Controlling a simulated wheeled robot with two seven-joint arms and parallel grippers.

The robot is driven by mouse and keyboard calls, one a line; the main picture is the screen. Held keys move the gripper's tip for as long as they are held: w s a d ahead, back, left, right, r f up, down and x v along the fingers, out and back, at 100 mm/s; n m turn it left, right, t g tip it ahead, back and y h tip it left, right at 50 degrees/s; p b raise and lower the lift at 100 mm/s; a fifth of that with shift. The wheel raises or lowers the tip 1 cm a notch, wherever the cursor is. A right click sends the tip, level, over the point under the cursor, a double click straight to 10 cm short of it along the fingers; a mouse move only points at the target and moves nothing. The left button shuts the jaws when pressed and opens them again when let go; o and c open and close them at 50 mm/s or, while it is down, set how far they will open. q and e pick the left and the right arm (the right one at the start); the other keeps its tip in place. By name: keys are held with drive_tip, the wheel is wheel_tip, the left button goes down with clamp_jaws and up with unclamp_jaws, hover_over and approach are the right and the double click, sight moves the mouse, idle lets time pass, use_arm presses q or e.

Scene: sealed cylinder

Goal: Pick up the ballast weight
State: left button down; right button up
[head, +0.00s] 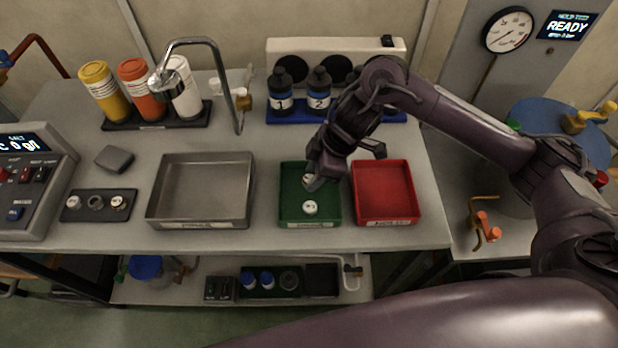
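No object is clearly marked as the ballast weight. A dark grey block (115,158) that could be it lies on the bench at the left, behind a small black holder. My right gripper (346,168) is far to the right of the block, above the green tray (283,205). Its fingers look spread apart, and I see nothing held between them. A white-topped disc (310,207) lies in the green tray just below the gripper; another sits beside a fingertip, partly hidden. My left gripper is not in view.
A steel tray (160,190) stands between the block and the green tray. A red tray (384,190) is to the right. The black holder (72,207) carries several small round pieces. A tap (205,42), bottles and a control box (35,185) stand around the bench.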

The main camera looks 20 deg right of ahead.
drive_tip(key=shift+r, duration=0.1)
drive_tip(key=c, duration=0.7)
